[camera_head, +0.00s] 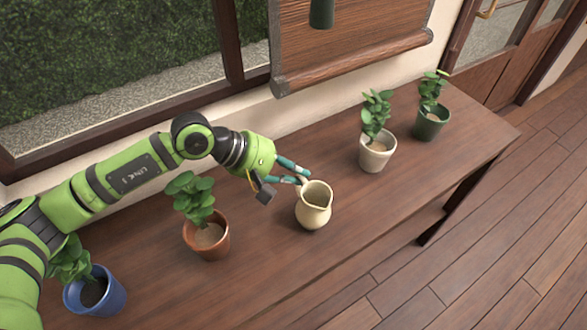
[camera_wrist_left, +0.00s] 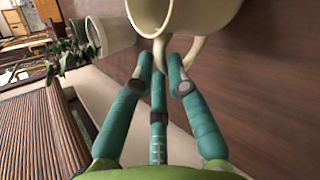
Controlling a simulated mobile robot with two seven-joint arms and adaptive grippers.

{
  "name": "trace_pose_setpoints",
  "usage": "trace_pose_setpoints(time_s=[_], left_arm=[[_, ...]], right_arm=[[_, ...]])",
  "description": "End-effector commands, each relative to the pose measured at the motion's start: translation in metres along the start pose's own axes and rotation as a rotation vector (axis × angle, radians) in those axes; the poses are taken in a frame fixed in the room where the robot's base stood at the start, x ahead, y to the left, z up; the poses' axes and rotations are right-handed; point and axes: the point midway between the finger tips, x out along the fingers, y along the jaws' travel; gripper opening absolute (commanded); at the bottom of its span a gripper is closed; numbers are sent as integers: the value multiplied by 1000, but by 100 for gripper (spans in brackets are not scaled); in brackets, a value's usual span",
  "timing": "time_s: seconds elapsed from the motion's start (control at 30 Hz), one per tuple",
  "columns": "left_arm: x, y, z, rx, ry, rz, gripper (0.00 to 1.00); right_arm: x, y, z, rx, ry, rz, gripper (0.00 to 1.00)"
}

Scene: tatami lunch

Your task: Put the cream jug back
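The cream jug (camera_head: 314,210) stands upright on the wooden table, or very close above it; I cannot tell which. Its handle points towards my left gripper (camera_head: 304,179). In the left wrist view the jug (camera_wrist_left: 215,14) is at the top, with its handle between and behind my fingertips (camera_wrist_left: 161,66). The fingers lean in towards the handle from both sides, but whether they press on it does not show clearly. My right gripper is not in view.
On the table (camera_head: 370,215), a terracotta potted plant (camera_head: 208,238) and a blue potted plant (camera_head: 97,293) stand left of the jug. A white pot (camera_head: 376,153) and a dark green pot (camera_head: 430,124) stand to its right. The table between the jug and the white pot is clear.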

Motion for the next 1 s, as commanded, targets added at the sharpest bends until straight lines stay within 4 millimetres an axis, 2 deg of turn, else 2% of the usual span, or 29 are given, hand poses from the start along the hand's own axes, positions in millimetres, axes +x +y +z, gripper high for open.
trace_pose_setpoints(time_s=[0.37, 0.47, 0.57, 0.8, 1.0], left_arm=[[0, 0, 0, 0, 0, 0, 39], [-6, 0, -1, 0, 2, 1, 39], [-19, 0, -2, 1, 4, 2, 39], [-70, -1, -3, 1, 6, 2, 39], [-105, 0, -2, 0, 4, 0, 39]], right_arm=[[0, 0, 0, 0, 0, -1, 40], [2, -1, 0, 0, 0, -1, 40], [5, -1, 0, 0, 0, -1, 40], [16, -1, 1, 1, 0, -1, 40], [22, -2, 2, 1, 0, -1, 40]])
